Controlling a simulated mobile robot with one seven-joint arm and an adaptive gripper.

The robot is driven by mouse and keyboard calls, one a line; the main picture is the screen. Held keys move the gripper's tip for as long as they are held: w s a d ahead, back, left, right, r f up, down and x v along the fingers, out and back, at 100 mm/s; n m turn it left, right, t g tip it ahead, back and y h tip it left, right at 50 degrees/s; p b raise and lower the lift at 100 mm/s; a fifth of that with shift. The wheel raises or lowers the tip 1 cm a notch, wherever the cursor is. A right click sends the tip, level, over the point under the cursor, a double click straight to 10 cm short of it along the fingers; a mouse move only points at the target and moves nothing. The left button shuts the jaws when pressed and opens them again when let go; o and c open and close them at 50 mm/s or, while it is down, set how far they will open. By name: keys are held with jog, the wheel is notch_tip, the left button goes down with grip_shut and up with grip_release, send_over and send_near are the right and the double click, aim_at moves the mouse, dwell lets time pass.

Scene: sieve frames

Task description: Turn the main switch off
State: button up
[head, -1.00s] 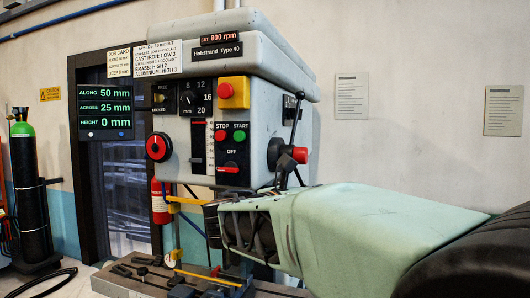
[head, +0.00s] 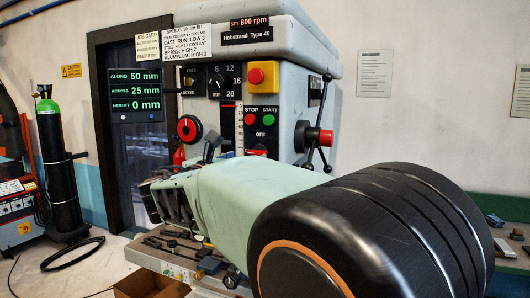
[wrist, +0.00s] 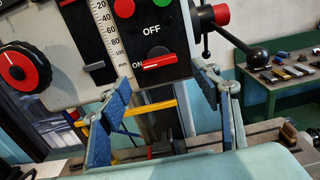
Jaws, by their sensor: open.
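The drill press panel has STOP and START buttons with OFF and ON marks under them. A red switch lever (wrist: 166,61) lies beside the ON mark in the wrist view, below OFF. It also shows in the head view as a small red bar (head: 257,151), partly hidden by my arm. A round red and black dial (head: 187,128) is at the panel's left; it is also in the wrist view (wrist: 24,66). My gripper (wrist: 167,84) is open and empty. Its fingers stand either side of and just below the lever in the wrist picture. Contact with the panel cannot be told.
A black lever with a red hub (head: 325,137) sticks out at the right. The drill table (head: 160,262) is below. A green bench (wrist: 272,85) with small parts stands to the right.

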aim_at(256, 154)
jog(key=p+x, duration=0.1)
jog(key=x, duration=0.5)
jog(key=shift+w, duration=0.4)
jog(key=c, duration=1.2)
jog(key=shift+o, duration=0.2)
